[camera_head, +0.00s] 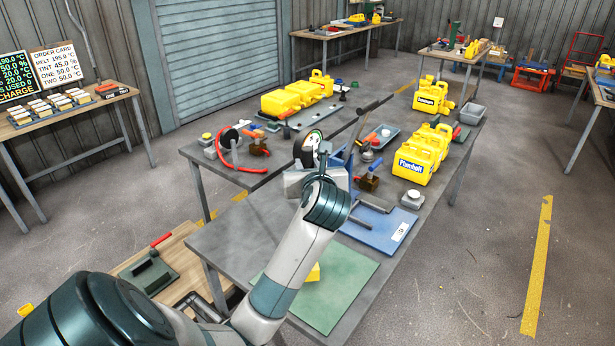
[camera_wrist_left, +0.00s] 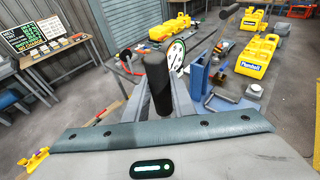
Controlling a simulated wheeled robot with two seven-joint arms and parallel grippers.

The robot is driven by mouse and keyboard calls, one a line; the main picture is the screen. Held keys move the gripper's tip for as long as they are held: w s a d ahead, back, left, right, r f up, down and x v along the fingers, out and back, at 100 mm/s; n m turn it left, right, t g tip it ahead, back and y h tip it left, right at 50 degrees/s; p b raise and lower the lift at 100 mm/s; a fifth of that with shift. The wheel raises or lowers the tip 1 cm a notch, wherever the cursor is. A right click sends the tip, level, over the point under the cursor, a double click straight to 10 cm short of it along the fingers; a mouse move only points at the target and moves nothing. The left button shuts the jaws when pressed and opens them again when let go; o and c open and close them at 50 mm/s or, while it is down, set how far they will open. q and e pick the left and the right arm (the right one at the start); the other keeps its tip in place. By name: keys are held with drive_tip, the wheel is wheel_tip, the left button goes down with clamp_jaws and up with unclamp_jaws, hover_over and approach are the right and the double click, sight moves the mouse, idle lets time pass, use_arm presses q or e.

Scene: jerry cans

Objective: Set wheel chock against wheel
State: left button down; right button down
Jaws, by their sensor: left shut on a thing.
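My left gripper (camera_head: 323,156) reaches over the near table. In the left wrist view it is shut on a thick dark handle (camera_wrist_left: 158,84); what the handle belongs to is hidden. A round white-and-green face with a dark rim (camera_head: 309,144) stands just beyond the gripper and also shows in the left wrist view (camera_wrist_left: 176,57); I cannot tell whether it is the wheel or a dial. A yellow piece (camera_head: 314,272) lies on the green mat (camera_head: 343,295), partly behind my arm. I cannot identify it as the chock. My right gripper is out of view.
Yellow jerry cans (camera_head: 413,163) stand on the right of the table. A blue plate (camera_head: 378,228) with dark bars lies near the front. A long dark rod (camera_head: 375,112) crosses the back. A red hose (camera_head: 222,150) is at left.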

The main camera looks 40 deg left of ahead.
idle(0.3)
use_arm(q)
drive_tip(key=shift+f+p, duration=0.8)
drive_tip(key=shift+f, duration=1.05)
drive_tip(key=c, duration=1.5)
unclamp_jaws()
drive_tip(key=shift+f, duration=0.15)
drive_tip(key=shift+d, duration=0.1)
drive_tip(key=shift+s, duration=0.1)
